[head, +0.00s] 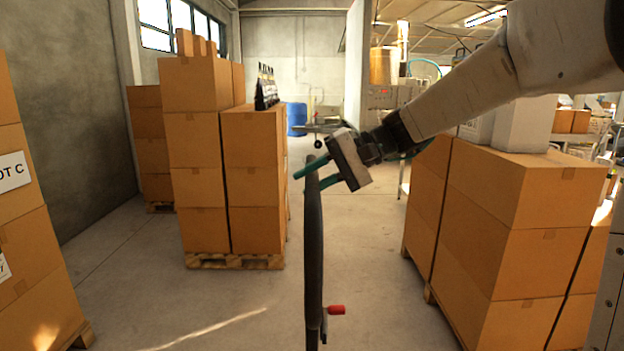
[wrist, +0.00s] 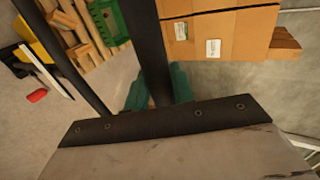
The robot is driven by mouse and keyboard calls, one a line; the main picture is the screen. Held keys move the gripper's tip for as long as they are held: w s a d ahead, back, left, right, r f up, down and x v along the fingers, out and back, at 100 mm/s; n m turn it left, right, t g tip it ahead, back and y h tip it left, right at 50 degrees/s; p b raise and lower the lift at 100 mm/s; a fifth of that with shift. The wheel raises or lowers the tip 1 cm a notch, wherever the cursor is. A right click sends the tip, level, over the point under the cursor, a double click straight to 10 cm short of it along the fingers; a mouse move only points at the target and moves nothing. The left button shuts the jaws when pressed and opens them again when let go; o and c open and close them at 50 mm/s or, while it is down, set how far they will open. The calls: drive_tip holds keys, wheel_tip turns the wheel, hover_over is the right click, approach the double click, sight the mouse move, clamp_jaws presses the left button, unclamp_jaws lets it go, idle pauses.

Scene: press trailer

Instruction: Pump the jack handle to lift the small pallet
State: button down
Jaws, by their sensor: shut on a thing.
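The dark jack handle (head: 314,245) stands upright in the middle of the head view, seen edge-on. My gripper (head: 311,177) has its green fingers closed on either side of its upper end. In the wrist view, a dark bar of the handle (wrist: 150,45) runs between the green fingers, and a second dark bar (wrist: 68,62) runs to the left. A red knob (head: 336,310) juts out low beside the handle; a red piece also shows in the wrist view (wrist: 37,96). Wooden slats, likely the small pallet (wrist: 95,42), lie beyond, partly hidden by the bars.
A green object (wrist: 108,20) sits by the slats. Stacked cartons (head: 250,165) on a pallet (head: 235,261) stand left of the handle, and more cartons (head: 500,240) stand close on the right. Bare floor (head: 370,240) lies between the stacks.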

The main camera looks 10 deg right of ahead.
drive_tip(key=s+d+f, duration=0.3)
drive_tip(key=d, duration=0.9)
drive_tip(key=s+d+f, duration=0.2)
drive_tip(key=s+d, duration=0.1)
drive_tip(key=d, duration=0.9)
drive_tip(key=s+d+f, duration=0.3)
drive_tip(key=d, duration=1)
drive_tip(key=w+a+r, duration=0.2)
drive_tip(key=a+r, duration=0.1)
drive_tip(key=a, duration=0.6)
drive_tip(key=w+a+r, duration=0.2)
drive_tip(key=a+r, duration=0.1)
drive_tip(key=a, duration=0.6)
drive_tip(key=shift+w+a, duration=0.2)
drive_tip(key=shift+w, duration=0.1)
drive_tip(key=w+a, duration=0.1)
drive_tip(key=a, duration=0.5)
drive_tip(key=w+a+r, duration=0.1)
drive_tip(key=w+a, duration=0.1)
drive_tip(key=a, duration=0.4)
drive_tip(key=w+a+r, duration=0.1)
drive_tip(key=a, duration=0.5)
drive_tip(key=shift+w+a, duration=0.25)
drive_tip(key=shift+a, duration=0.1)
drive_tip(key=shift+r, duration=0.1)
